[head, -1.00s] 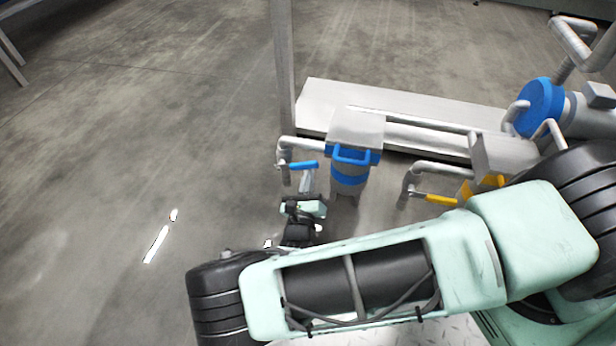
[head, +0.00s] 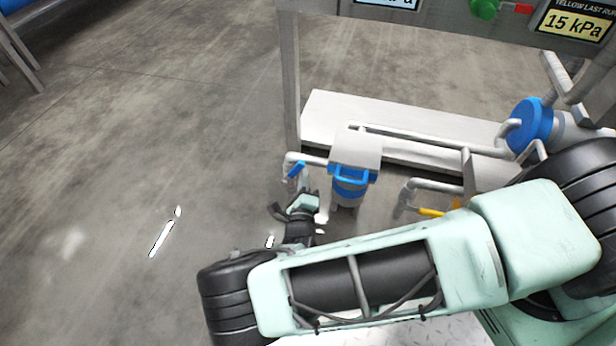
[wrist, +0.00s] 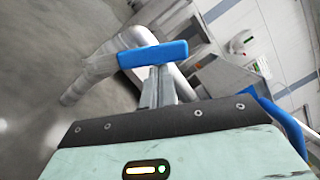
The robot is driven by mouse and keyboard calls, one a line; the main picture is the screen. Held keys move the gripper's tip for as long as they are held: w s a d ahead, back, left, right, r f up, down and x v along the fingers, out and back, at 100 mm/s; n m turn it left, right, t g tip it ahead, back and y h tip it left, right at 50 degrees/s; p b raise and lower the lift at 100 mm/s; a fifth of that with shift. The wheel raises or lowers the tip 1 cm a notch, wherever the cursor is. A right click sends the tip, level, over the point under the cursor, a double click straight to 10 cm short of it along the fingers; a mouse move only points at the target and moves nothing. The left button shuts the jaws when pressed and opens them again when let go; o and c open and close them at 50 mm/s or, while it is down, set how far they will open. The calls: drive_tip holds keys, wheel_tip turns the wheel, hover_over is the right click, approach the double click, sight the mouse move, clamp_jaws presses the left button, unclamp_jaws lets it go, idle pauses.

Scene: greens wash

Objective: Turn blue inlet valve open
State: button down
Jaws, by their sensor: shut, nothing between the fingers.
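The blue inlet valve handle (head: 297,170) is a short blue lever on a grey pipe, left of the blue-banded canister (head: 349,187). It lies at a slant in the head view. In the wrist view the handle (wrist: 152,54) crosses just beyond my fingertips, with the pale pipe (wrist: 100,66) behind it. My gripper (head: 304,179) is right by the handle, on its near side. In the wrist view my gripper (wrist: 158,76) has its fingers together with nothing between them. The fingertips appear to meet the handle's near edge; I cannot tell whether they touch.
The canister with its blue bail stands close to the right of my gripper. A yellow valve handle (head: 432,212) is farther right, partly behind my arm. A grey post (head: 290,85) and a low pale platform (head: 400,115) stand behind. The floor to the left is open.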

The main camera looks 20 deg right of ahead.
sight(291, 172)
drive_tip(key=a+r+n+p, duration=0.1)
drive_tip(key=n, duration=0.1)
drive_tip(key=w+a+r+n+p, duration=0.1)
drive_tip(key=n, duration=0.1)
drive_tip(key=shift+w+g+y, duration=0.2)
drive_tip(key=shift+g+y, duration=0.2)
drive_tip(key=shift+w+a+r, duration=0.1)
drive_tip(key=shift+w+a, duration=0.2)
drive_tip(key=shift+a, duration=0.1)
